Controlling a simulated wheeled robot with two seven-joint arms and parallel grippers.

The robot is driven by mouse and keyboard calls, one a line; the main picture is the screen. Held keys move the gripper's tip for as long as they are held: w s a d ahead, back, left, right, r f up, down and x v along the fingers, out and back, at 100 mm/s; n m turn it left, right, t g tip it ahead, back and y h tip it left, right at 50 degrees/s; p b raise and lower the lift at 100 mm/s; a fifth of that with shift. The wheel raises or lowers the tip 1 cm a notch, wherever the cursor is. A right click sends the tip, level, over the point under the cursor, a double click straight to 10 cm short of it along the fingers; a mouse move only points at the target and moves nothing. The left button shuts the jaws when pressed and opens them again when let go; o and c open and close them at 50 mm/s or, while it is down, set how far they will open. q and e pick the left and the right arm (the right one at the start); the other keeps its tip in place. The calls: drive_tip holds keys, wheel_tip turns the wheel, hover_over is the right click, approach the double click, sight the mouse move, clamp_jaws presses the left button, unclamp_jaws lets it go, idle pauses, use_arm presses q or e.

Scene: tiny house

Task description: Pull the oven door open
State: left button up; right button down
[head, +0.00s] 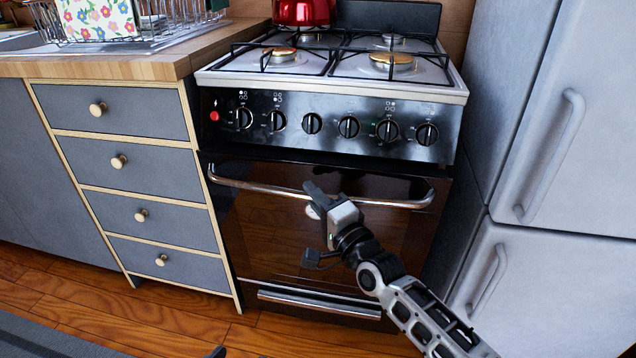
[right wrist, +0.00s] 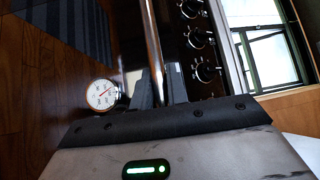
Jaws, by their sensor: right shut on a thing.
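The oven door (head: 270,235) is a dark glossy panel below the knobs. It looks shut or very nearly so; a small gap would be hard to tell. Its curved metal handle (head: 390,203) runs across the top of the door and also shows in the right wrist view (right wrist: 153,40). My right gripper (head: 318,198) is shut on the handle near its middle, and its fingers (right wrist: 158,88) partly hide the bar. My left gripper is not identifiable in view.
Gas burners and a red pot (head: 304,11) are on top. Grey drawers (head: 135,170) stand left, a fridge (head: 560,150) close on the right. A lower handle (head: 320,304) is beneath the door. A white dial (right wrist: 102,93) is beside my gripper. The wooden floor (head: 130,318) in front shows clear.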

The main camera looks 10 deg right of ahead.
use_arm(q)
drive_tip(key=shift+d+r+t+b, duration=0.2)
drive_tip(key=shift+r+t+b, duration=0.1)
drive_tip(key=shift+r+b, duration=0.15)
use_arm(e)
drive_tip(key=s+a+f+n+t+y, duration=0.1)
drive_tip(key=s+a+f, duration=0.1)
drive_tip(key=s, duration=0.5)
drive_tip(key=shift+f+n, duration=0.25)
drive_tip(key=shift+n, duration=0.05)
